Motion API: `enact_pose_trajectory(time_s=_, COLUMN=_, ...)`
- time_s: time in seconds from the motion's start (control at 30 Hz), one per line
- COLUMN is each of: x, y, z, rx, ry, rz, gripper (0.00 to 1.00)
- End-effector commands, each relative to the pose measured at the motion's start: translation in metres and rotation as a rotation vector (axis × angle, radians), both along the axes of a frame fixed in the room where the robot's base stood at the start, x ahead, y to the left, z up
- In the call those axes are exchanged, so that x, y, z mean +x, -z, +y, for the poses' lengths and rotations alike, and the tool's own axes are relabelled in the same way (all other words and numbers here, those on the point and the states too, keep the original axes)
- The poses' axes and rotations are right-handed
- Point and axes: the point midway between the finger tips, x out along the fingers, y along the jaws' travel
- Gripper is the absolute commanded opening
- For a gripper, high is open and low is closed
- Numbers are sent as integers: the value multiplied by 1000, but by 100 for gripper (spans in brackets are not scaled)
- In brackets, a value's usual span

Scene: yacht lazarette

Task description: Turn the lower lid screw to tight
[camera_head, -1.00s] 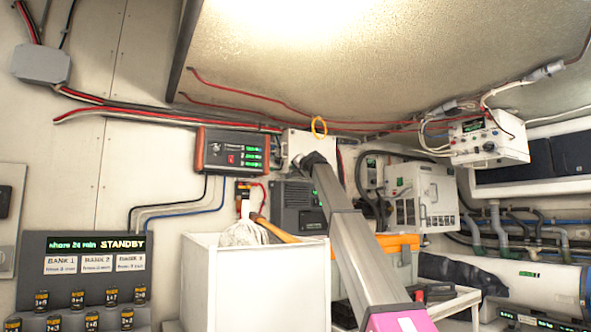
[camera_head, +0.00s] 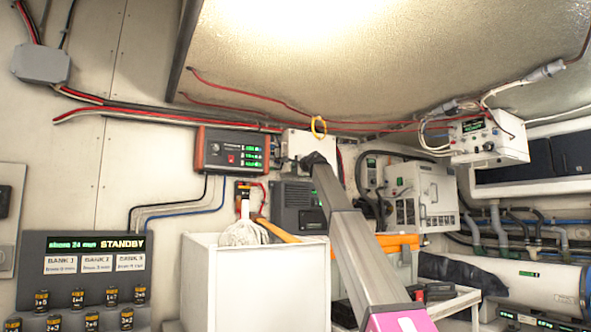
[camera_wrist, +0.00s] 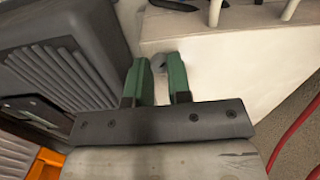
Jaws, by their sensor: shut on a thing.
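The white box (camera_head: 296,141) hangs on the wall in the middle of the head view, with a yellow loop on its top edge. In the wrist view its pale lid (camera_wrist: 235,55) fills the upper right. A small grey rounded screw (camera_wrist: 158,63) shows between the green fingers of my gripper (camera_wrist: 157,62), partly hidden by them. The fingers are shut on this screw. In the head view the dark end of my arm hides the lower part of the box and the screw.
A dark grey ribbed unit (camera_head: 298,206) stands close below the box; it also fills the wrist view's left side (camera_wrist: 60,60). A white bin (camera_head: 255,285) with a mop-like thing (camera_head: 243,232) stands in front. A black-and-orange panel (camera_head: 231,151) is to the left. Red cables run above.

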Motion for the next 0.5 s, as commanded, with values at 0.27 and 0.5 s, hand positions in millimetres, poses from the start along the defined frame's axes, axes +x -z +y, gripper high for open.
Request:
enact_pose_trajectory(time_s=0.27, x=0, y=1, z=0, rx=218, ry=1, rz=148, gripper=0)
enact_pose_trajectory(time_s=0.5, x=0, y=2, z=0, rx=400, ry=1, rz=273, gripper=0)
